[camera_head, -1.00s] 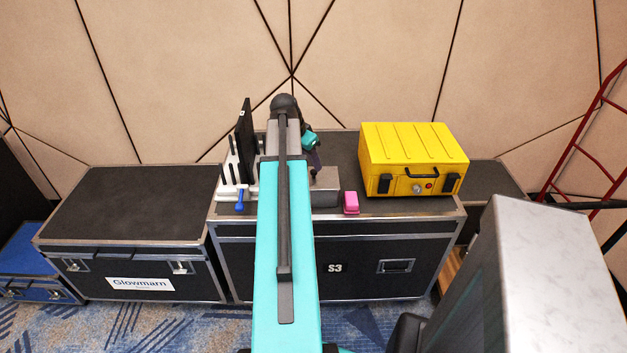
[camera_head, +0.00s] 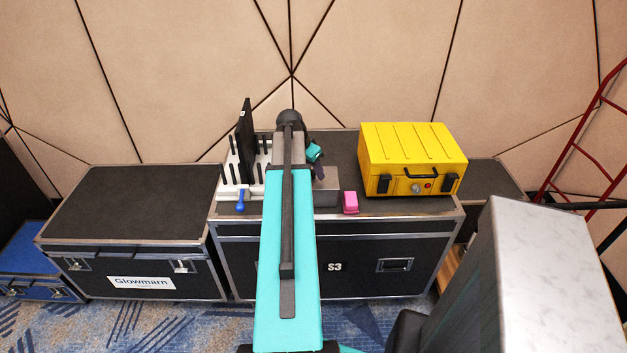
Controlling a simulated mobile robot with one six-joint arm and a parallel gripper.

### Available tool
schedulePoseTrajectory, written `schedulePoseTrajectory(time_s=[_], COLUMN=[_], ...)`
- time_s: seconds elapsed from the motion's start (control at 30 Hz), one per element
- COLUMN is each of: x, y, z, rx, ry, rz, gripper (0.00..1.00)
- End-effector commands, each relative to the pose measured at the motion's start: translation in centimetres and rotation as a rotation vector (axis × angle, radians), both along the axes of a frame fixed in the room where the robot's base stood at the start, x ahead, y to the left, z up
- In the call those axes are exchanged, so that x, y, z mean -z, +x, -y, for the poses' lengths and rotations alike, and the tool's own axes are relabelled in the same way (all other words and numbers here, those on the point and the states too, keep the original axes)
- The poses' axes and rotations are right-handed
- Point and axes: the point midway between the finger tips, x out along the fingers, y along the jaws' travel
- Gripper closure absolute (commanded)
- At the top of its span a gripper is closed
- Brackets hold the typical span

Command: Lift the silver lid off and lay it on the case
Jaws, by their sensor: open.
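A grey metal box (camera_head: 328,197) stands on the black road case marked S3 (camera_head: 350,215), partly hidden behind my arm. I cannot make out the silver lid as a separate piece; the box's top is largely covered by my arm and wrist. My gripper (camera_head: 319,173) shows only as a small dark part below the teal wrist piece, at or just above the back of the grey box. It is open. I cannot tell whether it touches anything.
A pink block (camera_head: 350,202) sits right of the grey box, and a yellow case (camera_head: 412,158) beyond it. A white pegged rack (camera_head: 228,188) with a black panel (camera_head: 245,145) and a blue piece (camera_head: 240,201) stand left. The Glowmarn case (camera_head: 130,205) has a bare top.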

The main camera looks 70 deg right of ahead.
Motion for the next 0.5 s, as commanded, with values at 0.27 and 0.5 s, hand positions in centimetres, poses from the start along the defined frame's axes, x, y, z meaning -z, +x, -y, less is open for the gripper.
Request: schedulePoseTrajectory(time_s=[0.27, 0.5], x=[-0.02, -0.03], y=[0.03, 0.03], z=[-0.02, -0.02], rx=[-0.001, -0.001], ry=[0.000, 0.000], rz=[0.000, 0.000], gripper=[0.59, 1.00])
